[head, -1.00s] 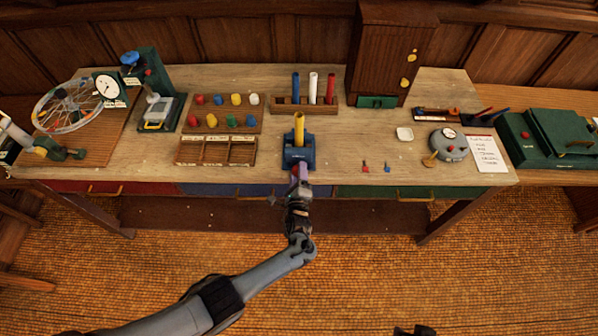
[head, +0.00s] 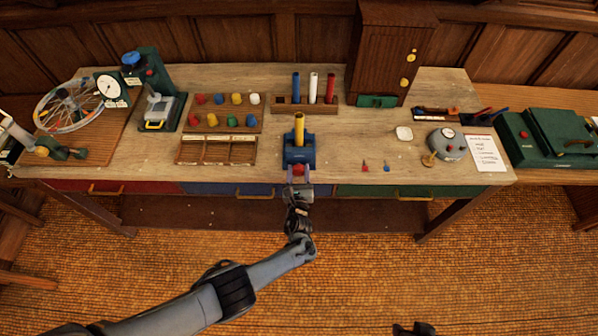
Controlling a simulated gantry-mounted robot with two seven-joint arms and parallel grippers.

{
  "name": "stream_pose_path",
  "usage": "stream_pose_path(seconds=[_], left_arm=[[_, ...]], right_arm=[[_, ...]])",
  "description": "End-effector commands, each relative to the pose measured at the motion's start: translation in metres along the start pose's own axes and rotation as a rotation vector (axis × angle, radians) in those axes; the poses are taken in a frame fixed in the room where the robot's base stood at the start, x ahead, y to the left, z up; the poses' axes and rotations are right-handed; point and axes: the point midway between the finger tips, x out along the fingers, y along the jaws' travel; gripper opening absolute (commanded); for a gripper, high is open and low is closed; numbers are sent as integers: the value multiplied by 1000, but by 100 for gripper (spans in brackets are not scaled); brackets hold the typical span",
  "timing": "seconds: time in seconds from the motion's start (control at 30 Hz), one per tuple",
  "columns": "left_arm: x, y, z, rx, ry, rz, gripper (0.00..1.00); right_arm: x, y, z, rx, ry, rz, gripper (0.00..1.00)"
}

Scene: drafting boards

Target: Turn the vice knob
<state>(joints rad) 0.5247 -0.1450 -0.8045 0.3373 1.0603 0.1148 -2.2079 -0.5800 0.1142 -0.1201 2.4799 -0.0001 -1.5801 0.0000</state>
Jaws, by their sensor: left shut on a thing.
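The blue vice (head: 298,152) stands at the front edge of the workbench, with a yellow tube (head: 299,128) upright in it. Its red knob (head: 297,169) faces me at the front. My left gripper (head: 298,181) reaches the knob from the front, shut on it, and covers its lower part. A dark piece at the bottom edge, right of centre, looks like the tip of my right gripper (head: 413,330); its jaws cannot be made out.
A sorting tray (head: 216,150) and a rack of coloured knobs (head: 222,113) are left of the vice. A tube rack (head: 283,104) stands behind it. Small red pieces (head: 364,166) and a grey dial device (head: 447,144) are to the right. Drawer handles (head: 255,192) line the bench front.

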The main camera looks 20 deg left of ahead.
Motion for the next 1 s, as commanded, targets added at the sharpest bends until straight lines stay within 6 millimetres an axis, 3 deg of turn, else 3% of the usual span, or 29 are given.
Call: stream_pose_path(seconds=[0.43, 1.0], left_arm=[[1, -4, 6, 252, -13, -1, 19], [2, -6, 7, 295, -16, -4, 19]], right_arm=[[-1, 1, 0, -3, 0, 2, 43], [-1, 2, 0, -9, -1, 7, 43]])
